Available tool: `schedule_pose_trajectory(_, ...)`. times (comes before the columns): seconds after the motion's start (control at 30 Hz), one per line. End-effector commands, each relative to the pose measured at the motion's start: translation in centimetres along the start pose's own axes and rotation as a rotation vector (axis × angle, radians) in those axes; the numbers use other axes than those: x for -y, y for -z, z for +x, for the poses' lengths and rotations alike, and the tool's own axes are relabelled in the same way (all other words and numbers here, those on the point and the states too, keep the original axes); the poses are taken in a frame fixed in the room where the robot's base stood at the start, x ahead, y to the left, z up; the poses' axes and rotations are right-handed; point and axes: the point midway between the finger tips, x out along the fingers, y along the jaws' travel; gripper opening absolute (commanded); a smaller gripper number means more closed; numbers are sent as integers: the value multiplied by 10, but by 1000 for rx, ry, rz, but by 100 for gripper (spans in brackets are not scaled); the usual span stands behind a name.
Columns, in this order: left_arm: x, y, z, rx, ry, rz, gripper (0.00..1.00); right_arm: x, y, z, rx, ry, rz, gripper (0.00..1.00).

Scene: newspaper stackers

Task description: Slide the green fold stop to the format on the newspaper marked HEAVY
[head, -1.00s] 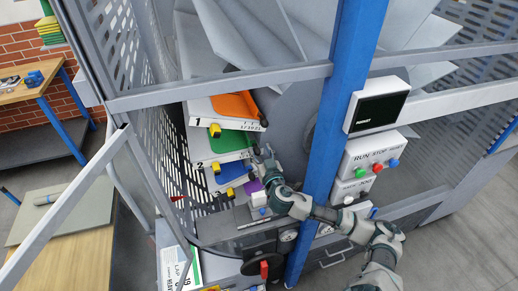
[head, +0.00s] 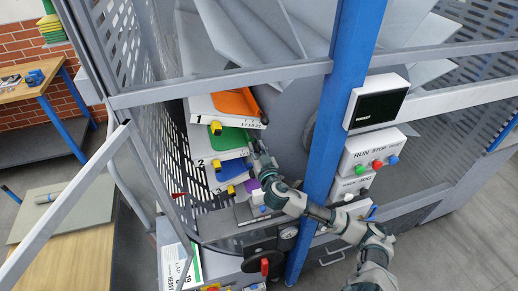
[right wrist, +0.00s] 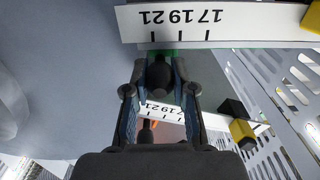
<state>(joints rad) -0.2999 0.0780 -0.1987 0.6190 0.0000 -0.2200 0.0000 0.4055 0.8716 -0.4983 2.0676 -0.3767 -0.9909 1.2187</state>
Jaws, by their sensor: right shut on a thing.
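My right gripper (head: 259,152) is at the right end of that tray. In the right wrist view my right gripper (right wrist: 158,84) has its fingers on both sides of a dark knob (right wrist: 158,73), with a strip of green (right wrist: 166,52) just behind it. A scale plate (right wrist: 205,22) reading 17, 19, 21 shows upside down close by. A newspaper (head: 185,266) with printed text stands at the lower left; its small print is hard to read. My left gripper is not seen.
The orange stop (head: 236,102) and blue stop (head: 229,169) sit on neighbouring trays with yellow clips (head: 215,127). A blue post (head: 330,140) stands right of my gripper. Grey rails and a perforated guard (head: 120,50) enclose the left side.

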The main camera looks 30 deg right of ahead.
Motion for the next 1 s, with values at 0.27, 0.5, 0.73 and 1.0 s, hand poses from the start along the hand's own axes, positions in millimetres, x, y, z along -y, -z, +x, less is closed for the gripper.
schedule_pose_trajectory(0.27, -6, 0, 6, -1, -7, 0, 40, 14, -3, -1, 7, 1, 4, 0)
schedule_pose_trajectory(0.5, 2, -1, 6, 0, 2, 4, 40, 12, -3, 0, 7, 1, 3, 0)
schedule_pose_trajectory(0.73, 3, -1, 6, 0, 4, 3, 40, 12, -2, 0, 5, 1, 3, 50)
schedule_pose_trajectory(1.0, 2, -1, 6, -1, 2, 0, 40, 12, -1, -5, 2, 2, 3, 50)
